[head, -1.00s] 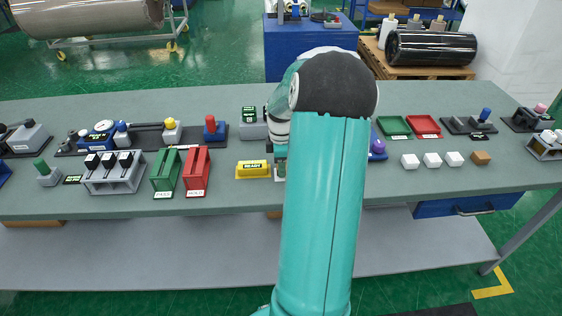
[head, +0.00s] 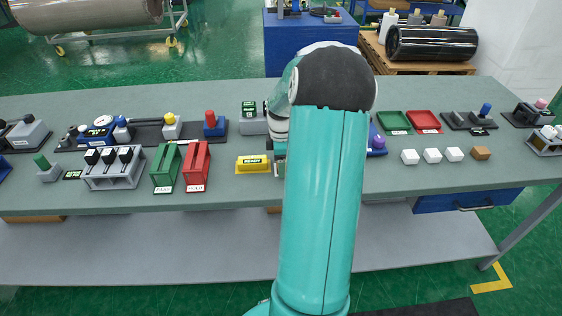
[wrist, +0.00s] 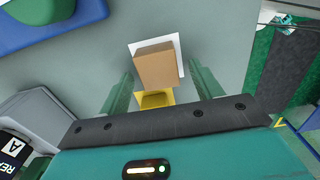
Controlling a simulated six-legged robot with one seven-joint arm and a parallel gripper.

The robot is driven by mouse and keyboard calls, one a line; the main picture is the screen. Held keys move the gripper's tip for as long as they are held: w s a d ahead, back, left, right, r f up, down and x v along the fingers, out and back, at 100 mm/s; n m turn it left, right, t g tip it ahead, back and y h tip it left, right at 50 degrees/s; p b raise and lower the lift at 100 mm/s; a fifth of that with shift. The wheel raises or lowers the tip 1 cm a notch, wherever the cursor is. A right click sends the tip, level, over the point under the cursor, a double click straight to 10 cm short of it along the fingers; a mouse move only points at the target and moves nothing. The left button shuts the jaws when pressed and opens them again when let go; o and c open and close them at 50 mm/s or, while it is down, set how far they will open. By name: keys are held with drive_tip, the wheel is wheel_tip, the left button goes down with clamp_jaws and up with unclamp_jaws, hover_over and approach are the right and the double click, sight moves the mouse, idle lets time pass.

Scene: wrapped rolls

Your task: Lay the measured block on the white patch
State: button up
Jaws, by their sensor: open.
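A tan block (wrist: 155,66) lies over the white patch (wrist: 179,48) in the wrist view. White shows along the block's far and right edges. The block is turned a little relative to the patch. My gripper (wrist: 159,80) is open, with one green finger on each side of the block and a visible gap at both sides. A yellow piece (wrist: 154,99) shows at the block's near edge; I cannot tell what it belongs to. In the head view my arm hides the block and most of the gripper; only a small part shows beside the yellow READY sign (head: 253,164).
Green (head: 166,168) and red (head: 196,167) bins stand left on the bench (head: 235,95). Several white cubes (head: 432,155) and a brown block (head: 481,153) sit right, before green (head: 393,122) and red (head: 424,121) trays. A grey housing (wrist: 35,115) is close left of my gripper.

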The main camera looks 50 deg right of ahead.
wheel_tip(320, 180, up, 14)
drive_tip(key=shift+f, duration=0.15)
idle(0.7)
drive_tip(key=w+a+r+m+t+h, duration=0.15)
drive_tip(key=a+r, duration=0.25)
drive_tip(key=a, duration=0.8)
drive_tip(key=w+a+r+m+t, duration=0.15)
drive_tip(key=a+r, duration=0.25)
drive_tip(key=a, duration=0.8)
drive_tip(key=s+a+m+t, duration=0.1)
drive_tip(key=s+a+m, duration=0.1)
drive_tip(key=s+a, duration=0.3)
drive_tip(key=s+a+m+t+y, duration=0.1)
drive_tip(key=s+a+m, duration=0.2)
drive_tip(key=s+a, duration=0.3)
drive_tip(key=a, duration=0.5)
drive_tip(key=shift+a+f+t, duration=0.3)
drive_tip(key=shift+a, duration=0.1)
drive_tip(key=shift+w+y, duration=0.1)
drive_tip(key=shift+y, duration=0.15)
